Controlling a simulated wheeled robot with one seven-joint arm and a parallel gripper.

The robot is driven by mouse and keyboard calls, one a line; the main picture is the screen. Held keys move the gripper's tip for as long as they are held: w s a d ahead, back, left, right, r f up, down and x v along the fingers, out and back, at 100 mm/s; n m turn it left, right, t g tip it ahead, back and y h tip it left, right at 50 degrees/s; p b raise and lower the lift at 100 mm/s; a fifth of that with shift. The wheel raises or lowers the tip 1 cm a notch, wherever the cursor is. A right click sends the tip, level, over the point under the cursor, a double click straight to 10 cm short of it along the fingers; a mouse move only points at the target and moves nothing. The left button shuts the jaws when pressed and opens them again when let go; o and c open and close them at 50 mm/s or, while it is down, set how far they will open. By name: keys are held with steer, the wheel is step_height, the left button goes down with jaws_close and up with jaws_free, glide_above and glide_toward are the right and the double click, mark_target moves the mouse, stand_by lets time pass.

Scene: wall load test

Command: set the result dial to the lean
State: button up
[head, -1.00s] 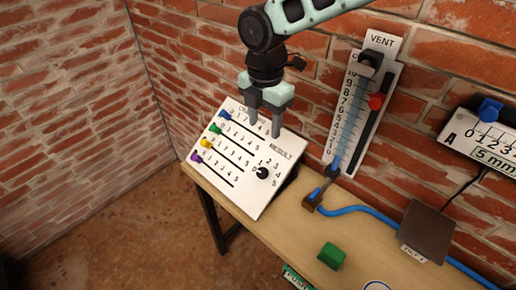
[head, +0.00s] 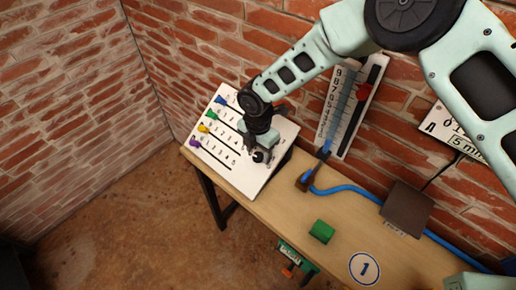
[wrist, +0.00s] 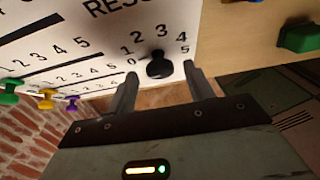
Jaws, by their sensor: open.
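The white sloped panel (head: 215,157) stands at the left end of the table, with coloured sliders along its left side. The result dial (wrist: 158,65) is a round black knob with numbers 0 to 5 around it, in the wrist view. Part of it shows in the head view (head: 259,156) below my gripper. My gripper (wrist: 158,82) is open, with one finger on each side of the dial and a gap to both. The fingertips are close to the panel; I cannot tell whether they touch it. In the head view my arm hides the panel's upper right and the RESULT label.
A blue slider (head: 221,99), green slider (head: 211,115), yellow slider (head: 203,128) and purple slider (head: 195,144) sit on the panel. A green block (head: 322,231) and blue hose (head: 345,190) lie on the table (head: 285,205). A wall gauge (head: 345,105) stands behind.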

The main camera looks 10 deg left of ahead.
steer(key=shift+f, duration=0.7)
steer(key=c, duration=1)
steer(key=shift+o, duration=0.2)
